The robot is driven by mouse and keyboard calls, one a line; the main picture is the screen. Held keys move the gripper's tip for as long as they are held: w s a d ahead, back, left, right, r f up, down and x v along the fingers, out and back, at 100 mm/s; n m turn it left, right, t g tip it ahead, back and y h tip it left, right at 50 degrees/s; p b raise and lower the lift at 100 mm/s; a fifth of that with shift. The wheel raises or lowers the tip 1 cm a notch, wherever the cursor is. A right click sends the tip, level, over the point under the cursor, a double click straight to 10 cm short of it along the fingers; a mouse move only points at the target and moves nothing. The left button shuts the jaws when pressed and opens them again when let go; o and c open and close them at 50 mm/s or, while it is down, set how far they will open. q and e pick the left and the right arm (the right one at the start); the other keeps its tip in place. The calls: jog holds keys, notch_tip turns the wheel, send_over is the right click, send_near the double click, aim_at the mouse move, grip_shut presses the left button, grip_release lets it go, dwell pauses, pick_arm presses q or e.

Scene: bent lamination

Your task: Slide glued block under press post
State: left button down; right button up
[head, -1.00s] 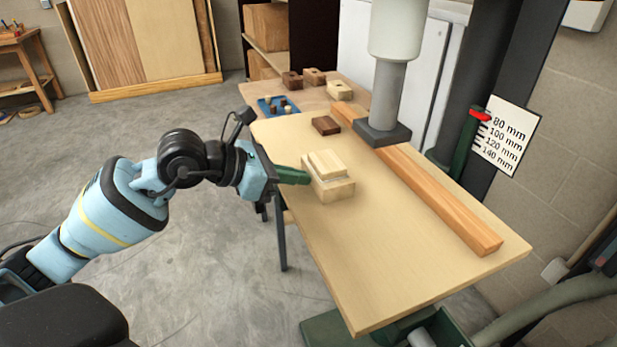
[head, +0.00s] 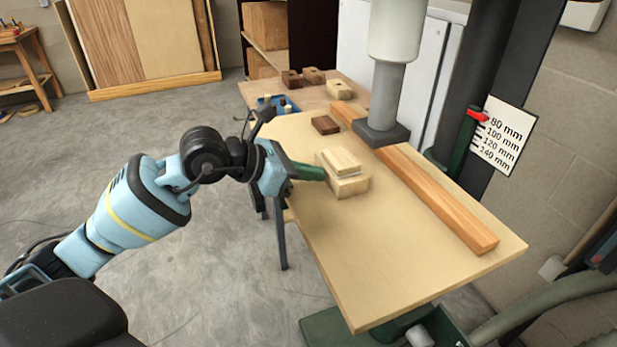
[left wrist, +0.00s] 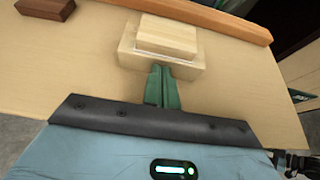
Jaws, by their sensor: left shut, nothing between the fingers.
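The glued block (head: 342,173) is a stack of two pale wooden pieces, a smaller one on a larger one, with a white line between them. It lies on the pale press table; it also shows in the left wrist view (left wrist: 165,42). My left gripper (head: 322,174) is shut and empty, its green fingertips at the block's near left side. In the left wrist view the fingertips (left wrist: 161,70) meet the lower piece's near edge. The press post (head: 383,100) is a grey column with a dark square foot (head: 380,134), behind and right of the block. My right gripper is not in view.
A long orange-brown wooden bar (head: 432,196) runs along the table's far right side, passing by the post's foot. A small dark brown block (head: 325,125) lies behind the glued block. The press table (head: 390,265) is clear at the front. A millimetre scale (head: 503,135) stands at right.

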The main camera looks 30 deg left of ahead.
aim_at(329, 167)
pick_arm(q)
jog(key=shift+w+d+p, duration=0.3)
jog(key=shift+w+d, duration=1.1)
jog(key=shift+w, duration=0.25)
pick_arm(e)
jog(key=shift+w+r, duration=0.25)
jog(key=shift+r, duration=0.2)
pick_arm(q)
jog(key=shift+w+d, duration=1.05)
jog(key=shift+w, duration=0.2)
jog(key=shift+s+a+r+p, duration=0.15)
jog(key=shift+s+a+p, duration=0.1)
jog(key=shift+s+a, duration=0.65)
jog(key=shift+s+a+r+p, duration=0.15)
jog(key=shift+s+a+p, duration=0.1)
jog(key=shift+s+a, duration=0.55)
jog(key=shift+s+a+r, duration=0.1)
jog(key=shift+s+a, duration=0.55)
jog(key=shift+s, duration=0.25)
jog(key=shift+s+a+r, duration=0.1)
jog(key=shift+s+a, duration=0.5)
jog(key=shift+s, duration=0.3)
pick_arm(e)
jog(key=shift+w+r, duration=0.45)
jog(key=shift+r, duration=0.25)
